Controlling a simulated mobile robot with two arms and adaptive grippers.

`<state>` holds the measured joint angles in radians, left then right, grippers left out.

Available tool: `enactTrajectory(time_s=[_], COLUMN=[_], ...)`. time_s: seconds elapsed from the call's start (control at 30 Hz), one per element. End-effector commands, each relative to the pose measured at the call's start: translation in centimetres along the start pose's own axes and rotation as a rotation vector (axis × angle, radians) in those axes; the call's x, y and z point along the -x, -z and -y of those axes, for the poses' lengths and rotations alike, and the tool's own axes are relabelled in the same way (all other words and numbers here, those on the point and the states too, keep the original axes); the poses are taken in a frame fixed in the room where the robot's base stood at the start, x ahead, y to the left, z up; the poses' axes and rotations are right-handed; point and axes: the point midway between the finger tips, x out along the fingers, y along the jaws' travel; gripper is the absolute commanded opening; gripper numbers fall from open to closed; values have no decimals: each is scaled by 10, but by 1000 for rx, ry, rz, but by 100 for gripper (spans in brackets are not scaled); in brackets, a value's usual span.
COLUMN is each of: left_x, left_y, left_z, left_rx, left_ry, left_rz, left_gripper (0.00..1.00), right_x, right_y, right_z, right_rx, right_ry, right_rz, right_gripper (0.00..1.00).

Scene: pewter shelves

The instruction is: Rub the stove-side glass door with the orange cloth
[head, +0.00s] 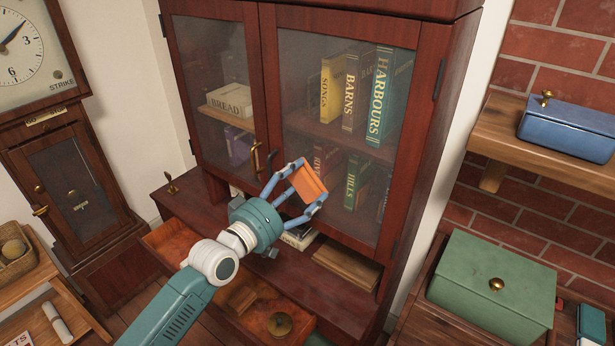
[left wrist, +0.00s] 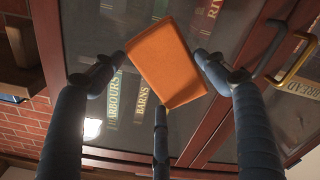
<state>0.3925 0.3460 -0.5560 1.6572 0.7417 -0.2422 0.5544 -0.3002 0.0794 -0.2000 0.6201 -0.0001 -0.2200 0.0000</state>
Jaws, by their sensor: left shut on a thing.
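The orange cloth (head: 307,184) looks like a folded flat block. My left gripper (head: 303,190) is shut on it, with the blue fingers around its edges. The left wrist view shows the cloth (left wrist: 167,62) between the fingers (left wrist: 158,80), with the glass behind it. The cloth is in front of the lower part of the cabinet's right glass door (head: 300,80); I cannot tell whether it touches the pane. The left glass door (head: 215,60) is beside it, and both look shut. No stove is in view. My right gripper is not in view.
Brass handles (head: 257,158) stand out where the doors meet. Below, a drawer (head: 260,305) is pulled out under my arm. Books show behind the glass. A green box (head: 492,290) and a blue box (head: 568,130) are at the right; a clock (head: 30,60) is at the left.

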Motion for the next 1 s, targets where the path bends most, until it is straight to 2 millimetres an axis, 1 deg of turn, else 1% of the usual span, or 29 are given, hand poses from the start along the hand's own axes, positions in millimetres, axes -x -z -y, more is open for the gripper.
enactTrajectory(time_s=[0.1,0.47,0.57,0.8,1.0], left_x=[6,8,13,34,36], left_y=[1,1,1,1,1], left_z=[-1,0,-1,0,0], left_rx=[0,0,-1,-1,0], left_ry=[0,0,0,1,-1], left_rz=[-1,-1,0,0,-1], left_gripper=[49,49,49,49,49], right_x=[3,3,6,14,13], right_y=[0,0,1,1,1], right_z=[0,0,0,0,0], right_rx=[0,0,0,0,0], right_ry=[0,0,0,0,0], right_rz=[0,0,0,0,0], right_gripper=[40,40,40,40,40])
